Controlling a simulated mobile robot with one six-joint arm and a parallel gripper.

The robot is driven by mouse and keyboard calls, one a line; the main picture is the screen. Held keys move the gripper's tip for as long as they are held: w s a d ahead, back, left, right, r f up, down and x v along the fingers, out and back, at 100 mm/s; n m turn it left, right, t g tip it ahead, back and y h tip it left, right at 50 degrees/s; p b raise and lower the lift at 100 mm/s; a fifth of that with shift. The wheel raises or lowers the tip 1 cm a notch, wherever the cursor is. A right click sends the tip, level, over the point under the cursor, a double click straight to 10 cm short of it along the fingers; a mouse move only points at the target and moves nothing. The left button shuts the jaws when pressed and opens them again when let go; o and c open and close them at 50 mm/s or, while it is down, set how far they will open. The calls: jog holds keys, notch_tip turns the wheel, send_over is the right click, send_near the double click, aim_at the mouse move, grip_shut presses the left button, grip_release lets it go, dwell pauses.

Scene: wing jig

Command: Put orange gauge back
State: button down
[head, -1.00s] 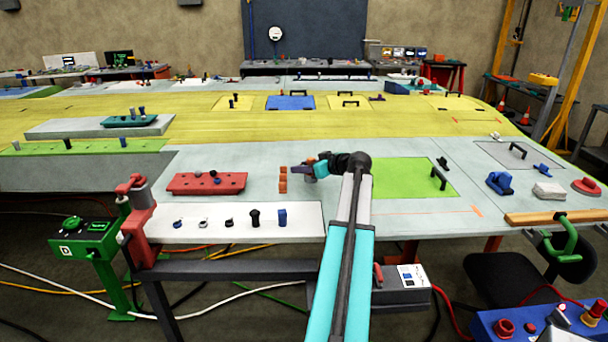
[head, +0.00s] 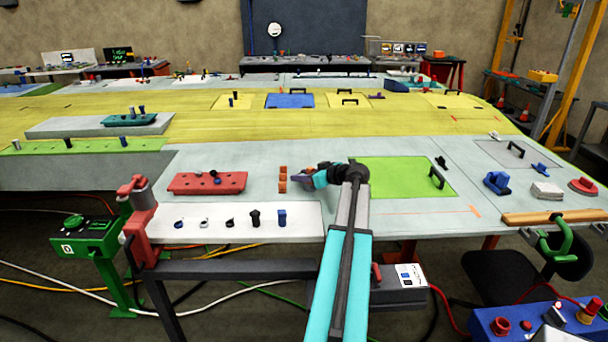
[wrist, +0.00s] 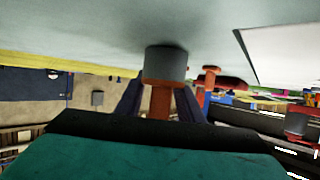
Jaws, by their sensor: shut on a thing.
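In the wrist view, which shows the table upside down, an orange gauge (wrist: 160,103) stands between my dark fingers. My gripper is shut on its orange stem. The stem's dark grey cylindrical end (wrist: 166,65) points toward the pale table surface; I cannot tell whether they touch. The gauge is too small and covered to make out clearly there.
A red holder plate (head: 190,184) lies to the left. A white strip (head: 305,222) with several small parts runs along the front edge. A green panel (head: 400,175) with a black handle (head: 437,178) is to the right. Bare pale table surrounds the orange blocks.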

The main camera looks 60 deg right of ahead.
jog(key=c, duration=1.2)
grip_release()
jog(key=b+v, duration=0.4)
jog(key=v, duration=0.8)
jog(key=shift+r, duration=0.1)
